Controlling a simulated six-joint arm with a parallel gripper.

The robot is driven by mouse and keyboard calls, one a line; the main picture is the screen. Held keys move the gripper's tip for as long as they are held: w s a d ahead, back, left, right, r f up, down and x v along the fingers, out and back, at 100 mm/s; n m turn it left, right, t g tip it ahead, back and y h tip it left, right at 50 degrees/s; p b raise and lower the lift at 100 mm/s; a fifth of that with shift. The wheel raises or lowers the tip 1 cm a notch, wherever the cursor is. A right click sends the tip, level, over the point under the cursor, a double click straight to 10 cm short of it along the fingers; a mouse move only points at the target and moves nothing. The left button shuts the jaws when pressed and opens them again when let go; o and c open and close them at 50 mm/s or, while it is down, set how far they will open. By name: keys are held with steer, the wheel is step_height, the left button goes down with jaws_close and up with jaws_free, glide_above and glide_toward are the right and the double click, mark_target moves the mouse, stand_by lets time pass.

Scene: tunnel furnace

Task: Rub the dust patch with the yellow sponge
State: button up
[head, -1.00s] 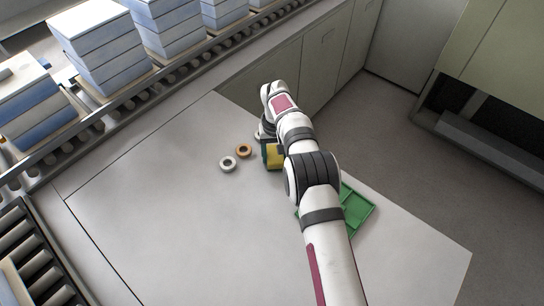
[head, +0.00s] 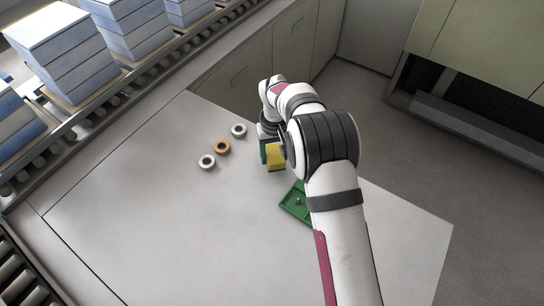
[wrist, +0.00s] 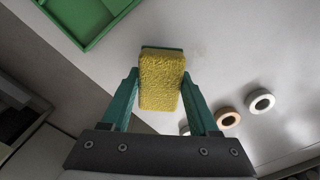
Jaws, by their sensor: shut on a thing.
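My gripper (head: 268,152) is shut on the yellow sponge (head: 276,157), above the pale table (head: 150,210). In the wrist view the sponge (wrist: 160,80) sits between the two teal fingers of my gripper (wrist: 160,90), with a dark green strip along its far edge. I cannot tell whether the sponge touches the table. A faint greyish smudge (wrist: 198,48) lies on the table just beyond the sponge's upper right in the wrist view; I cannot be sure that it is the dust patch. My arm hides part of the table in the head view.
A green tray (head: 291,208) is partly hidden under my arm. A white ring (head: 207,162), an orange ring (head: 222,147) and another white ring (head: 238,131) lie left of my gripper. A roller conveyor (head: 110,116) with stacked blocks runs along the upper left. The table's left part is clear.

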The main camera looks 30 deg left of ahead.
mark_target(276, 154)
steer(key=shift+r, duration=2.65)
steer(key=shift+w+d+r, duration=0.1)
steer(key=shift+r, duration=0.05)
steer(key=w+d+r+m, duration=0.1)
steer(key=d+r+m, duration=0.1)
steer(key=d+r, duration=0.5)
steer(key=w+d+r+m, duration=0.1)
steer(key=d+r+m, duration=0.15)
steer(key=d, duration=0.75)
steer(key=w+d+r+m, duration=0.1)
steer(key=d+r+m, duration=0.1)
steer(key=d+r, duration=0.55)
steer(key=s+d+r+m, duration=0.2)
steer(key=s+d, duration=0.3)
steer(key=d, duration=0.5)
steer(key=shift+s+d+r, duration=0.25)
steer(key=shift+d+r, duration=0.15)
steer(key=shift+r, duration=0.15)
steer(key=shift+m, duration=0.25)
